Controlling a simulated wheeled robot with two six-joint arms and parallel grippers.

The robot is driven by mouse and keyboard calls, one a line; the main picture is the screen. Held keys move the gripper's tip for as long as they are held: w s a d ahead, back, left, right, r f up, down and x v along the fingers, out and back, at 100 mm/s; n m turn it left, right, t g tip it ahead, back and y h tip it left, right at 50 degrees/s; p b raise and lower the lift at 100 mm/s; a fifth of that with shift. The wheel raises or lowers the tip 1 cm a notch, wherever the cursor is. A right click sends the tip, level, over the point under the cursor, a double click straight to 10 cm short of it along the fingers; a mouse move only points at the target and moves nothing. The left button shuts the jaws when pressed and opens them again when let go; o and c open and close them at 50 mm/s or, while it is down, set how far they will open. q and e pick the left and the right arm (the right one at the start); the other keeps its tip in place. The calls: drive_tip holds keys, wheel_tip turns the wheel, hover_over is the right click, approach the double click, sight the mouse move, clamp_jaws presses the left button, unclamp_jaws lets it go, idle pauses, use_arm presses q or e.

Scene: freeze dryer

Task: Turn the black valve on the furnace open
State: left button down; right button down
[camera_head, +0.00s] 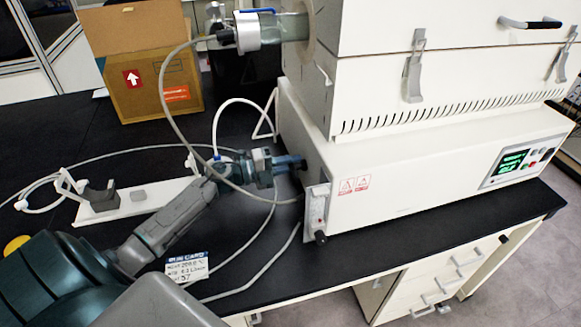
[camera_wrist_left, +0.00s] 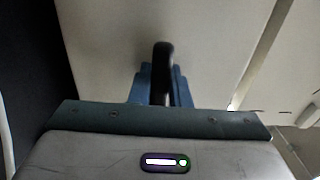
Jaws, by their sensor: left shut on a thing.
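The furnace (camera_head: 430,165) is a large white box unit on the black bench, with its lower left side facing my left arm. My left gripper (camera_head: 292,164) reaches this lower left side, just above the small flow meter panel. In the left wrist view the blue fingers (camera_wrist_left: 163,88) are shut on a narrow black piece, the black valve (camera_wrist_left: 163,60), which stands upright between them against the pale furnace wall. The valve is hidden behind the fingers in the head view. How far it is turned cannot be told. My right gripper is not in view.
A flow meter (camera_head: 318,206) with a black knob (camera_head: 320,237) sits at the furnace's lower left corner. Thin hoses (camera_head: 172,115) loop around my left arm. A cardboard box (camera_head: 150,75) stands behind, and a white stand (camera_head: 150,197) lies left of the arm.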

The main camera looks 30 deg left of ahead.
use_arm(q)
drive_tip(key=shift+s+d+f, duration=0.1)
drive_tip(key=shift+f, duration=0.05)
idle(0.3)
drive_tip(key=c, duration=1.4)
unclamp_jaws()
drive_tip(key=shift+o, duration=0.2)
drive_tip(key=shift+d, duration=0.1)
drive_tip(key=b+v, duration=0.2)
drive_tip(key=v, duration=0.3)
drive_tip(key=shift+s+a, duration=0.2)
drive_tip(key=shift+a, duration=0.05)
approach(289, 166)
drive_tip(key=shift+w+a, duration=0.15)
drive_tip(key=shift+a, duration=0.1)
